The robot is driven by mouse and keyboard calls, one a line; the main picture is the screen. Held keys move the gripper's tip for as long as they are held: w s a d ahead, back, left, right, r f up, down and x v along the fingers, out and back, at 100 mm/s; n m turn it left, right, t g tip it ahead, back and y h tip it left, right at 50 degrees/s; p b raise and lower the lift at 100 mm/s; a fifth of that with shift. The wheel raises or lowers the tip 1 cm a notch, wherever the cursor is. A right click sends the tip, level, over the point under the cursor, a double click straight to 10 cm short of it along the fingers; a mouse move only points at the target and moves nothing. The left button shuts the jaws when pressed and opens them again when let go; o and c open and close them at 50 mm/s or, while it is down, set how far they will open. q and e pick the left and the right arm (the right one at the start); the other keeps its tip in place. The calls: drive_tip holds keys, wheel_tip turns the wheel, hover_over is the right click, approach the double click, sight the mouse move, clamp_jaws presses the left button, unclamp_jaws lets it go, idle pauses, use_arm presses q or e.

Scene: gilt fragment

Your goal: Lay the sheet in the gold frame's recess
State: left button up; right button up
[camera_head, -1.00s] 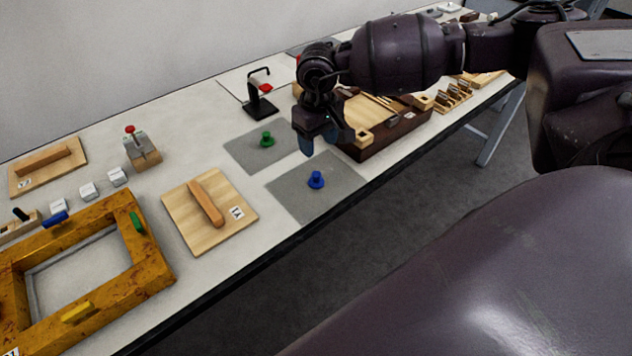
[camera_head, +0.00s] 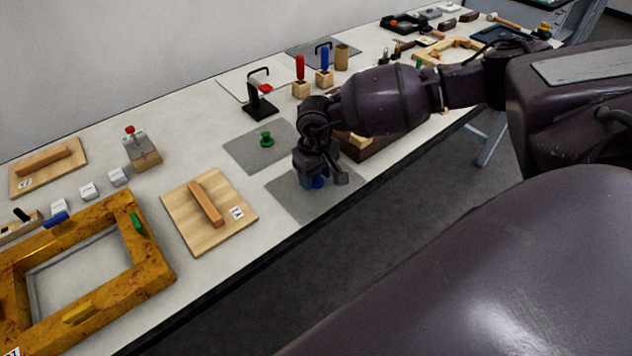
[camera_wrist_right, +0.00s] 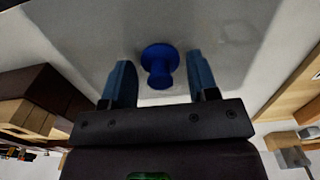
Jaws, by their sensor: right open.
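The gold frame (camera_head: 152,268) lies at the lower left, partly cut off by the picture edge. Its open recess shows a pale floor, and blue, green and yellow tabs sit on its sides. A grey sheet with a blue knob (camera_head: 288,196) lies flat near the table's front edge. A second grey sheet with a green knob (camera_head: 242,150) lies behind it. My right gripper (camera_head: 320,180) is over the blue-knobbed sheet. In the wrist view, its blue fingers (camera_wrist_right: 160,82) are open, with the blue knob (camera_wrist_right: 159,62) in line with the gap between them. My left gripper is out of view.
A wooden board with a bar handle (camera_head: 180,212) lies between the frame and the sheets. A black hooked stand (camera_head: 262,106) is behind the green-knobbed sheet. A dark wooden box (camera_head: 385,138) stands right of my gripper. The table's front edge is close.

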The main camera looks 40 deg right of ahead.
clamp_jaws()
drive_tip(key=shift+r, duration=0.15)
